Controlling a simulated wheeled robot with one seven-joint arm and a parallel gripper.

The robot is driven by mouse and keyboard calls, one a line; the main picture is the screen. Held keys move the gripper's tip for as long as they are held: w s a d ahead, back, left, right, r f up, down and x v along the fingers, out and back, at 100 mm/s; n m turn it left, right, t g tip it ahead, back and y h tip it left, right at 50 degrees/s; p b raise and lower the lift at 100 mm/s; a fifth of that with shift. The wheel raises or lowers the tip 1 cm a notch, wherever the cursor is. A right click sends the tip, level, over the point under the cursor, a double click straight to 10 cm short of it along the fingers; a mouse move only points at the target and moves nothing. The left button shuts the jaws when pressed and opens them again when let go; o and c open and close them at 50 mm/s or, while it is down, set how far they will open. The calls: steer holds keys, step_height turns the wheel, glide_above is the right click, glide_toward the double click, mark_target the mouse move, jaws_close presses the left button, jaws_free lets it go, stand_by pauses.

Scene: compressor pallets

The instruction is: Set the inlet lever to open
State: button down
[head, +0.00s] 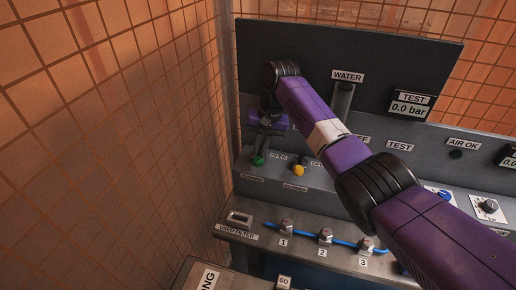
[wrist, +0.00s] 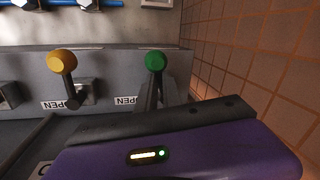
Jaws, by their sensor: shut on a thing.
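A lever with a green knob (head: 258,160) stands at the left end of the grey panel, beside an "OPEN" label. The green knob (wrist: 155,61) also shows in the wrist view, its stem running back toward my gripper. My gripper (head: 263,140) is over this lever, pointing down, and is shut on it; the finger contact is mostly hidden. A second lever with a yellow knob (head: 299,170) stands to its right, apart from my gripper, with its own "OPEN" label.
A tiled wall (head: 120,120) rises close on the left. A dark back panel (head: 400,65) stands behind, with a "WATER" tube (head: 343,100) and a display (head: 408,108) reading 0.0 bar. Numbered fittings on a blue hose (head: 305,232) line the front shelf.

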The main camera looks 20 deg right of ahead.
steer(key=shift+s+d+f+n+g+b, duration=0.15)
steer(key=shift+n+b, duration=0.1)
steer(key=shift+n, duration=0.45)
steer(key=shift+d+n+g+b, duration=0.2)
steer(key=shift+n+b, duration=0.1)
steer(key=shift+n, duration=0.4)
steer(key=shift+s+d+f+n+g+b, duration=0.15)
steer(key=shift+n+b, duration=0.1)
steer(key=shift+n, duration=0.45)
steer(key=shift+r, duration=0.1)
steer(key=c, duration=1.6)
jaws_free()
steer(key=shift+o, duration=0.5)
steer(key=shift+w+d+r, duration=0.1)
steer(key=shift+r, duration=0.1)
step_height(320, 180, up, 20)
steer(key=shift+p, duration=0.35)
steer(key=shift+c, duration=0.2)
